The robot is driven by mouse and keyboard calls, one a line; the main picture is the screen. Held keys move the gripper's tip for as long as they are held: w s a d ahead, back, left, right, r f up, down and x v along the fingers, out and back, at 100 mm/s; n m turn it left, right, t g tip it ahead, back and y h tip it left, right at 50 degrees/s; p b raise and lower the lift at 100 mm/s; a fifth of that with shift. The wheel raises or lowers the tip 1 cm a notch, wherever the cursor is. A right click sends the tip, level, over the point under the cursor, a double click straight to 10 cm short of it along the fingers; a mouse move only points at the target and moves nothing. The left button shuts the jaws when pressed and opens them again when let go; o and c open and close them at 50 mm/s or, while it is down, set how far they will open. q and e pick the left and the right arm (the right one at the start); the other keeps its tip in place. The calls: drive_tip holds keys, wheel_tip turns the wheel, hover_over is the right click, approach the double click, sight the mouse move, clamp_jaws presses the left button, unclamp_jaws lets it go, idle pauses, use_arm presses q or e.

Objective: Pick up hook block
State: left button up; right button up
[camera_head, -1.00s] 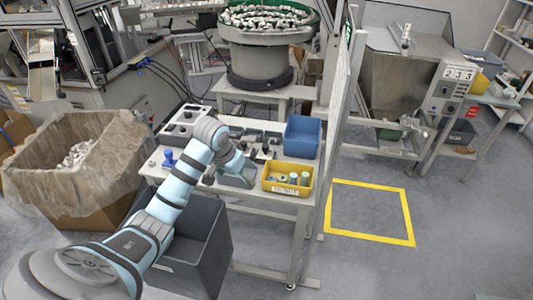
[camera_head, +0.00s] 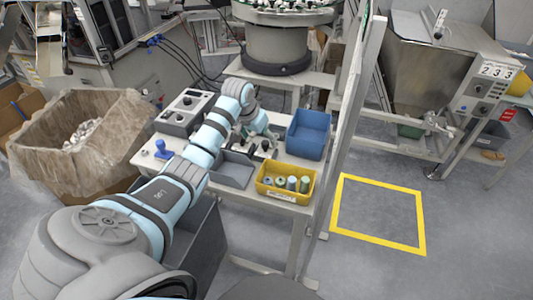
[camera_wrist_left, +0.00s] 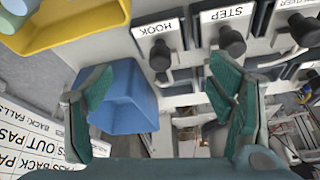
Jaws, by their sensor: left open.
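In the left wrist view, a black knob stands at the label HOOK, marking the hook block (camera_wrist_left: 160,56) at the top middle. A similar knob at the label STEP marks the step block (camera_wrist_left: 231,41) to its right. My left gripper (camera_wrist_left: 160,105) is open and empty, its two green fingers spread wide apart. The hook block shows beyond the fingertips, between their lines, and is not touched. In the head view my left gripper (camera_head: 262,137) hangs over the block row at the back of the bench and partly hides it. My right gripper is not in view.
A blue bin (camera_head: 307,134) stands right of the gripper; it lies behind the left finger in the wrist view. A yellow bin (camera_head: 264,192) with several cylindrical parts sits at the bench's front right. A grey tray (camera_head: 232,170) and a control box (camera_head: 182,113) stand left.

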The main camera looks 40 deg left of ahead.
sight(266, 142)
use_arm(q)
drive_tip(key=x, duration=0.2)
drive_tip(key=b+x, duration=0.1)
drive_tip(key=x, duration=0.4)
drive_tip(key=shift+w+d+r+b, duration=0.1)
drive_tip(key=shift+w+r+b, duration=0.05)
drive_tip(key=shift+w+b, duration=0.15)
drive_tip(key=shift+s+r, duration=0.15)
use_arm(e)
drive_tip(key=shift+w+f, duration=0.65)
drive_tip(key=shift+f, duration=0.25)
use_arm(q)
drive_tip(key=c, duration=1.7)
drive_tip(key=shift+r, duration=0.4)
clamp_jaws()
wheel_tip(266, 142, up, 19)
drive_tip(key=p, duration=0.3)
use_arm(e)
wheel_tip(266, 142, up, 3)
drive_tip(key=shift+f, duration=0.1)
